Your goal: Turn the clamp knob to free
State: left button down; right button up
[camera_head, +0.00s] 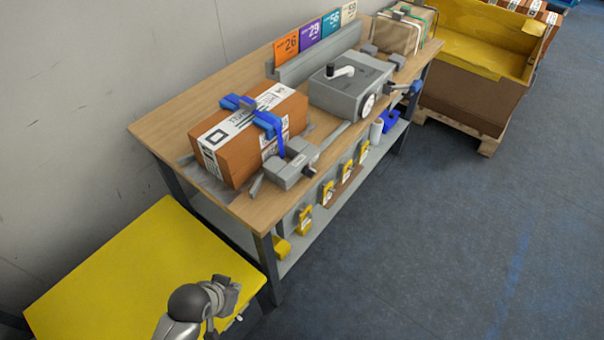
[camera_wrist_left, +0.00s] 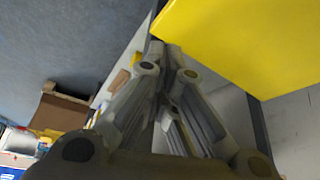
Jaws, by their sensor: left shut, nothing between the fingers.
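A grey clamp block (camera_head: 291,168) sits at the front edge of the wooden workbench, beside an orange-brown box (camera_head: 250,133) with a white label and blue strap. A small dark part, possibly its knob (camera_head: 314,166), shows at its right side. A second grey fitting with a blue handle (camera_head: 413,88) is at the bench's far right end. I cannot tell which one is the clamp knob named. My left arm is at the bottom of the head view, over a yellow surface. My left gripper (camera_wrist_left: 168,48) is shut and empty in the left wrist view, away from the bench. My right gripper is out of view.
The workbench (camera_head: 175,112) carries a grey machine with a dial (camera_head: 350,90), numbered cards (camera_head: 287,47) and a strapped brown parcel (camera_head: 400,35). Yellow tags hang along its front. A yellow-lined carton (camera_head: 465,85) on a pallet stands right. The blue-grey floor (camera_head: 430,230) in front is clear.

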pick_arm(q)
jog(key=w+d+r+m+t+h+b, duration=0.1)
jog(key=w+d+r+m+t+h, duration=0.3)
jog(key=w+r, duration=0.6)
jog(key=w+d+r+t+h, duration=0.25)
jog(key=w+d+r, duration=0.35)
jog(key=w+r, duration=0.45)
send_over(309, 172)
jog(key=s+a, duration=0.2)
jog(key=s, duration=0.1)
notch_tip(309, 172, down, 2)
jog(key=shift+w+d+f+p, duration=0.15)
jog(key=shift+f+p, duration=0.1)
jog(key=shift+f, duration=0.4)
jog(key=shift+w+d+f+p, duration=0.1)
jog(key=shift+f+p, duration=0.1)
jog(key=shift+f, duration=0.4)
jog(key=shift+w+d+f, duration=0.15)
jog(key=shift+w+f, duration=0.05)
jog(key=shift+f, duration=0.5)
